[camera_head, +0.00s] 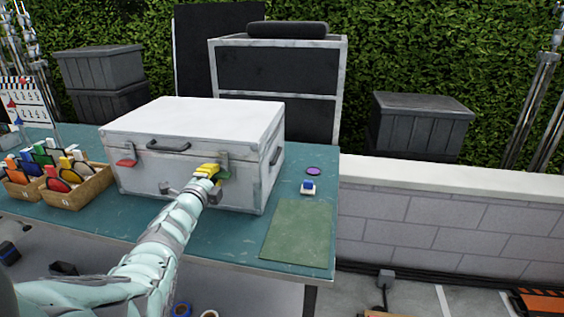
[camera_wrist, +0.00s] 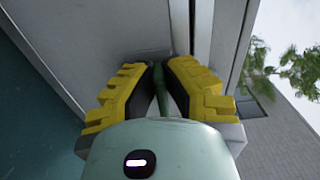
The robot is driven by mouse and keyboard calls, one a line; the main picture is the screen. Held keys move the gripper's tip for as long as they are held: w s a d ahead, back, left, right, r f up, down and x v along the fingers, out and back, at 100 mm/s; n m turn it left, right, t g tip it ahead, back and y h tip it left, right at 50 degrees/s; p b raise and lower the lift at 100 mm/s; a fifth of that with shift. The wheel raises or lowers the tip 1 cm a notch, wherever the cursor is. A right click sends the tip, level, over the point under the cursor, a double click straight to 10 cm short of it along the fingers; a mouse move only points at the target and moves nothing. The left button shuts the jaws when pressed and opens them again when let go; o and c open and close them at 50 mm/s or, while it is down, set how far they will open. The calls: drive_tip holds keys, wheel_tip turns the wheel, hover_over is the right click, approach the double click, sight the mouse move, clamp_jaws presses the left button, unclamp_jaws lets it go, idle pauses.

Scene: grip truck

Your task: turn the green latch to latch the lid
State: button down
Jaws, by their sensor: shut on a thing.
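A white case (camera_head: 165,158) with grey metal edges stands on the table, its white lid (camera_head: 195,115) down. The green latch (camera_head: 223,175) is on the right of the case's front, partly hidden by my gripper (camera_head: 208,171). My gripper's yellow fingers are at the latch. In the wrist view my gripper (camera_wrist: 160,72) is shut on the green latch (camera_wrist: 177,98), a dark green piece between the pads. A red latch (camera_head: 126,162) is on the left of the front.
Trays of colourful tools (camera_head: 80,190) stand left of the case. A green mat (camera_head: 298,232), a small blue and white item (camera_head: 308,187) and a purple disc (camera_head: 314,170) lie to the right on the teal table (camera_head: 240,240).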

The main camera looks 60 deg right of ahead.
drive_tip(key=shift+f, duration=0.1)
drive_tip(key=c, duration=1.1)
unclamp_jaws()
drive_tip(key=shift+o, duration=0.2)
drive_tip(key=shift+a, duration=0.1)
drive_tip(key=shift+v, duration=1.1)
drive_tip(key=v, duration=0.9)
drive_tip(key=shift+s+a, duration=0.2)
drive_tip(key=shift+a, duration=0.05)
